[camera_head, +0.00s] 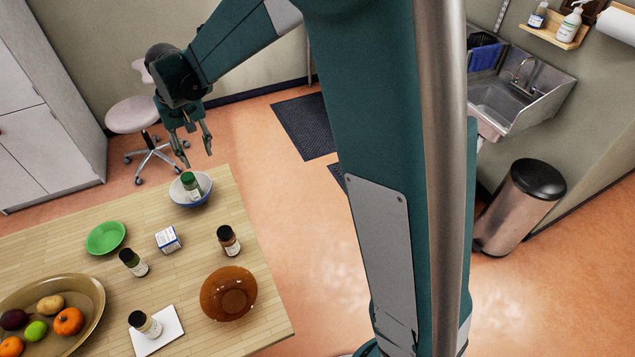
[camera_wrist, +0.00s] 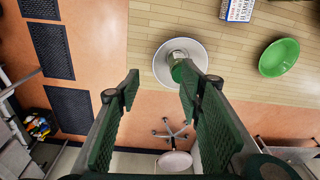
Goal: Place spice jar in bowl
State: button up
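A spice jar with a green lid (camera_head: 189,181) stands in a small bowl (camera_head: 190,201), white inside and blue outside, at the far corner of the wooden table. In the wrist view the jar (camera_wrist: 176,58) sits inside the pale bowl (camera_wrist: 194,48), its lid partly behind a finger. My gripper (camera_head: 197,158) is open and empty, fingers pointing down, apart from and just above the jar. In the wrist view the gripper fingers (camera_wrist: 157,92) are spread wide with nothing between them.
The wooden table (camera_head: 203,290) also holds a green bowl (camera_head: 105,238), a small white box (camera_head: 168,240), dark-lidded jars (camera_head: 228,241) (camera_head: 133,262), a brown glass bowl (camera_head: 228,294), a jar (camera_head: 144,324) on a white plate (camera_head: 168,334) and a fruit tray (camera_head: 94,291).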

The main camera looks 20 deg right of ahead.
jog(key=s+d+r+t, duration=0.3)
jog(key=s+d+r, duration=0.9)
jog(key=s+d, duration=0.3)
jog(key=s+d+f+t, duration=0.1)
jog(key=s+d, duration=0.3)
jog(key=s, duration=0.6)
jog(key=s+d+f+m+t, duration=0.1)
jog(key=s+d, duration=0.4)
jog(key=s, duration=0.5)
jog(key=shift+m+t, duration=0.3)
jog(key=shift+t, duration=0.2)
